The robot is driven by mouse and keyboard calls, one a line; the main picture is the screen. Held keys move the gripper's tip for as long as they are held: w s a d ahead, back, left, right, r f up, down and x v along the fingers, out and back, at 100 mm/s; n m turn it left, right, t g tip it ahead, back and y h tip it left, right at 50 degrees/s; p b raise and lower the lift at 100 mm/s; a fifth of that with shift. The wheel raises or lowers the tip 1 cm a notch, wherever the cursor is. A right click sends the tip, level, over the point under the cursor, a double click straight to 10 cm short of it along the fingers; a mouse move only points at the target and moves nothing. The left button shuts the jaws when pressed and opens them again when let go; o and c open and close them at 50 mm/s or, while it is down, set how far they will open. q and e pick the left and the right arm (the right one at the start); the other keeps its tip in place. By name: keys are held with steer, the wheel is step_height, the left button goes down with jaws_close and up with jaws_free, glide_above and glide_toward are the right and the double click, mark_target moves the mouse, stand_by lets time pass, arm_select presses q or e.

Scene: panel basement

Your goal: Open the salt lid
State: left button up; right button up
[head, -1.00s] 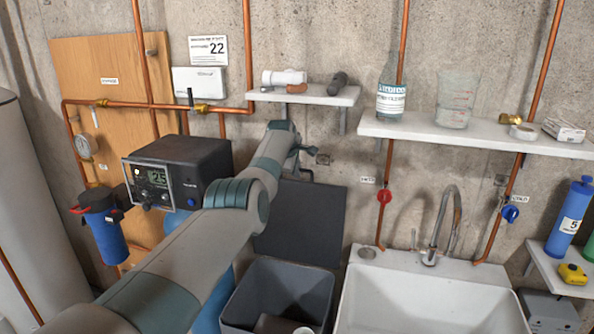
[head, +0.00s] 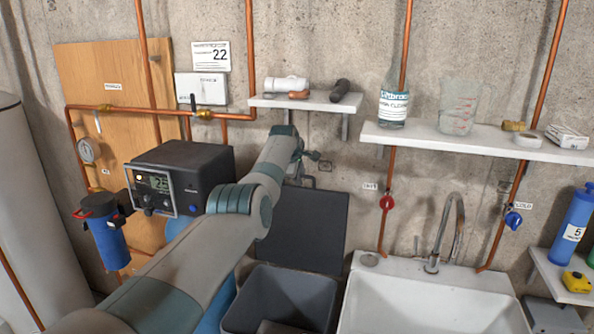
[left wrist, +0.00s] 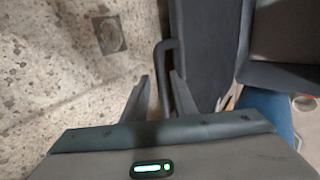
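The salt lid (head: 305,230) is a flat dark grey panel standing upright at the wall, behind the open grey bin (head: 258,328). My left gripper (head: 314,156) is at the lid's upper edge, partly hidden by my own arm. In the left wrist view, the two fingers of my left gripper (left wrist: 159,78) are apart. A dark handle (left wrist: 160,58) on the edge of the lid (left wrist: 203,55) runs between them, with a gap showing beside it. I cannot tell whether either finger touches it. My right gripper is not in view.
A white sink (head: 430,300) with a tap stands right of the bin. A small shelf (head: 305,101) with pipe pieces hangs above the lid. A control box (head: 180,175) and blue filter (head: 102,235) are at left, beyond my arm.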

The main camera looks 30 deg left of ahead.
arm_select(q)
steer(key=shift+s+d+f, duration=0.1)
steer(key=shift+s+f, duration=0.05)
steer(key=shift+s, duration=0.05)
steer(key=shift+s+r+b, duration=0.15)
steer(key=shift+r+b, duration=0.15)
steer(key=b+v, duration=0.4)
steer(key=v, duration=0.7)
steer(key=shift+r+b, duration=0.25)
steer(key=shift+b, duration=0.1)
